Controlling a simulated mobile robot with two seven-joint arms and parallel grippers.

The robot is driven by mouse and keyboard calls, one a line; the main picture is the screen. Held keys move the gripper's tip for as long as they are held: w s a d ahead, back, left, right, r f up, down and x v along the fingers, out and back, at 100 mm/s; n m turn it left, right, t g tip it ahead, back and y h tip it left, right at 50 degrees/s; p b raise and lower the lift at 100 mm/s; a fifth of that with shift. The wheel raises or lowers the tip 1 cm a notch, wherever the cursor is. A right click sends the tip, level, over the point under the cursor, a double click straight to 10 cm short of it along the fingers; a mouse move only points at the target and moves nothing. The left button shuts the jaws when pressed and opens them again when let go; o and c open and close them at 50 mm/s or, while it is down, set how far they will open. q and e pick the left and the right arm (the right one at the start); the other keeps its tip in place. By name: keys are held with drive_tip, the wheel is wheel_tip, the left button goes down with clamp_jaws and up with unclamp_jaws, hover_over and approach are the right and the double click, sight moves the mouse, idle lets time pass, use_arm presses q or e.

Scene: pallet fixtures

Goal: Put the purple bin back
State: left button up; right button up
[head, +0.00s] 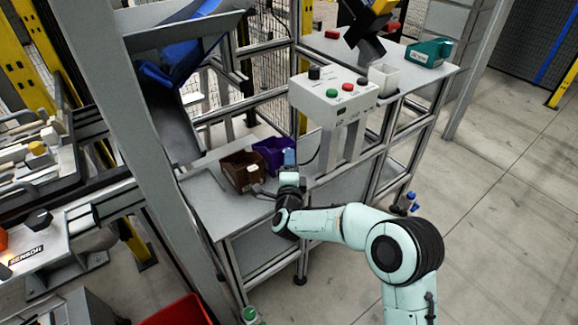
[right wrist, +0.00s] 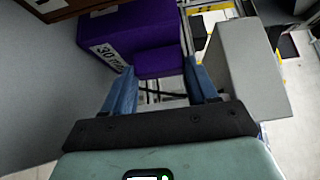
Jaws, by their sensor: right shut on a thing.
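The purple bin (head: 268,150) sits on the grey shelf of the workbench, beside the brown bin (head: 243,172). My right gripper (head: 289,157) is at the purple bin's right side. In the right wrist view the purple bin (right wrist: 135,32) carries a white label. The blue fingers of my right gripper (right wrist: 160,76) are shut on a purple end part of it. I cannot tell whether the bin rests on the shelf or is slightly lifted. My left gripper is not in view.
A sloped chute (head: 165,120) with a blue bin (head: 185,60) is at the left. The shelf (head: 205,195) is clear in front of the brown bin.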

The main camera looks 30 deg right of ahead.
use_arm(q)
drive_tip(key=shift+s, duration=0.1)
use_arm(e)
drive_tip(key=shift+r, duration=0.1)
drive_tip(key=o, duration=1)
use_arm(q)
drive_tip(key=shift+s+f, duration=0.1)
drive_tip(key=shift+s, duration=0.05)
use_arm(e)
drive_tip(key=shift+o, duration=0.2)
drive_tip(key=shift+s+a+r, duration=0.1)
drive_tip(key=shift+s+a, duration=0.15)
drive_tip(key=shift+s, duration=0.05)
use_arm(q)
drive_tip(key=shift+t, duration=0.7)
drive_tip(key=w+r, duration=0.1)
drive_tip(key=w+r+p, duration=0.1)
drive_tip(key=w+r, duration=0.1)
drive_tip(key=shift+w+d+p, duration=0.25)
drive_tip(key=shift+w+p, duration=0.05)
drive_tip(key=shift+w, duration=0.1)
use_arm(e)
drive_tip(key=v, duration=1.1)
drive_tip(key=shift+s, duration=0.15)
